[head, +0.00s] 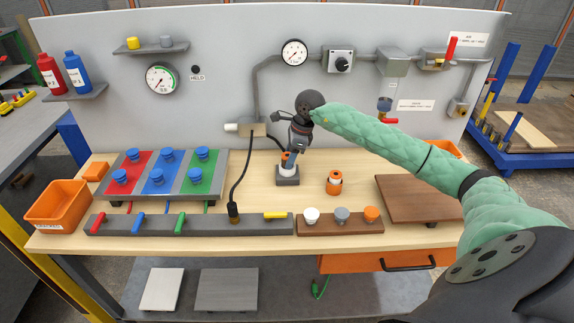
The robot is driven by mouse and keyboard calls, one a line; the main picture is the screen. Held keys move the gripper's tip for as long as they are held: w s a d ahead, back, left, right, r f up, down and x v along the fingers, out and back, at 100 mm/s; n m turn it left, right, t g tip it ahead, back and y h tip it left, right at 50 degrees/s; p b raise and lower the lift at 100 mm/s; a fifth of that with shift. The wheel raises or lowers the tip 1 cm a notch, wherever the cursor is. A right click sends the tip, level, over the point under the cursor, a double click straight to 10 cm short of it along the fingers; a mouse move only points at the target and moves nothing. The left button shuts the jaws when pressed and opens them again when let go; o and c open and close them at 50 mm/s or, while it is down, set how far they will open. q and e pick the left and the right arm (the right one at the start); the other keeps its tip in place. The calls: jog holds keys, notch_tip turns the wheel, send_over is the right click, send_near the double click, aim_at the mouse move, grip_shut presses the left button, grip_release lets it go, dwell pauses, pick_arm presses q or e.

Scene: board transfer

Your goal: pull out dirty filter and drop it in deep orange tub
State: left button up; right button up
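A white filter with an orange top (285,168) stands upright in a dark grey square holder (288,181) at the middle of the bench. My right gripper (291,153) points down at the top of this filter; its fingers overlap the filter's top, and I cannot tell whether they are closed on it. A second white and orange filter (334,182) stands on the bench to the right, apart from the gripper. Which one is dirty is not clear from here. The deep orange tub (58,206) sits at the bench's left end. My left gripper is out of view.
A red, blue and green board with blue knobs (164,174) lies between tub and holder. A black cable (240,180) hangs left of the holder. A grey tool rack (190,223), a brown knob block (340,226) and a brown board (415,199) line the front and right.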

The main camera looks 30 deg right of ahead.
aim_at(286, 155)
jog(key=c, duration=0.7)
jog(key=shift+r, duration=0.2)
jog(key=shift+r, duration=0.35)
jog(key=shift+r, duration=1.55)
jog(key=shift+r+p, duration=0.6)
jog(key=shift+r, duration=1.55)
